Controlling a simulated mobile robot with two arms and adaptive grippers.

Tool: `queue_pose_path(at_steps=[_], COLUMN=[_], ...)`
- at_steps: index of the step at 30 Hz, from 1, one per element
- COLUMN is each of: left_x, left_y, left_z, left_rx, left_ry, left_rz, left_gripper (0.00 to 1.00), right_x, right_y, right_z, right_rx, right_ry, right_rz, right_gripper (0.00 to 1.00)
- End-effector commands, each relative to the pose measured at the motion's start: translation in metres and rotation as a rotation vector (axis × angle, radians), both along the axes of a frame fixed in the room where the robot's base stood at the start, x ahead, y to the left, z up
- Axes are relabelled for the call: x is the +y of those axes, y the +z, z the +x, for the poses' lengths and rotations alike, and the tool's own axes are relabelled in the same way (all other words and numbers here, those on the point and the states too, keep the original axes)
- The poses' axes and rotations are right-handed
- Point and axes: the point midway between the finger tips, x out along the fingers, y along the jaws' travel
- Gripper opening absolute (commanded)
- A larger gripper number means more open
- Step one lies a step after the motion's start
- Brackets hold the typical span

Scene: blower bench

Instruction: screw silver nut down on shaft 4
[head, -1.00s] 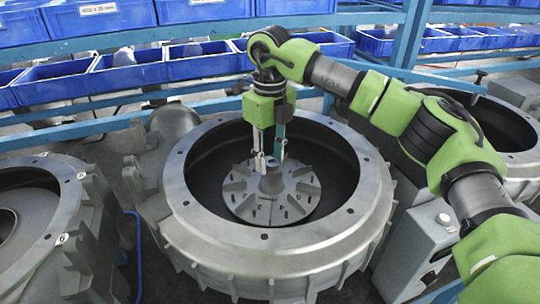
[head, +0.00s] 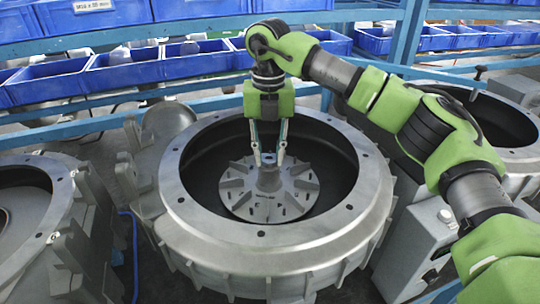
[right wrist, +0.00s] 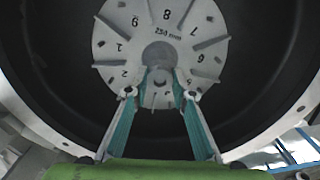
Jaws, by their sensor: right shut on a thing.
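My right gripper (head: 269,161) points straight down into the middle housing. It is shut on the small silver nut (head: 268,159) at the top of the central hub; it also shows between the fingertips in the right wrist view (right wrist: 160,76). The nut's edges are hard to make out against the grey hub. The shaft below is hidden by the nut and hub, and I cannot read a shaft number. The round finned impeller (head: 244,203) surrounds the hub; its face shows numbers and "250 mm" in the right wrist view (right wrist: 163,20). My left gripper is not in view.
The housing's thick bolted rim (head: 264,235) rings my right gripper, with dark open room inside. Another housing (head: 30,225) stands at the left, and one (head: 520,150) at the right behind my arm. A grey control box (head: 425,240) stands to the right. Blue bins (head: 125,72) line the back.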

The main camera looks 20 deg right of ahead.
Motion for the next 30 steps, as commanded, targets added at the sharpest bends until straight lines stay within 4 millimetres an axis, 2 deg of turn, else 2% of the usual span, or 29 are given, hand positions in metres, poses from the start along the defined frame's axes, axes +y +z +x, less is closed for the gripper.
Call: queue_pose_path(at_steps=[1,30], left_x=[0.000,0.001], left_y=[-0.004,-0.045], left_z=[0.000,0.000], left_rx=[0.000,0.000], left_ry=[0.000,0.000], left_rz=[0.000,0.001], left_gripper=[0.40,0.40], right_x=[0.005,0.007], right_y=[-0.004,-0.005], right_z=[-0.003,-0.002], right_rx=[0.008,0.009], right_ry=[-0.049,-1.328], right_rz=[0.006,0.006], right_gripper=[0.00,0.00])
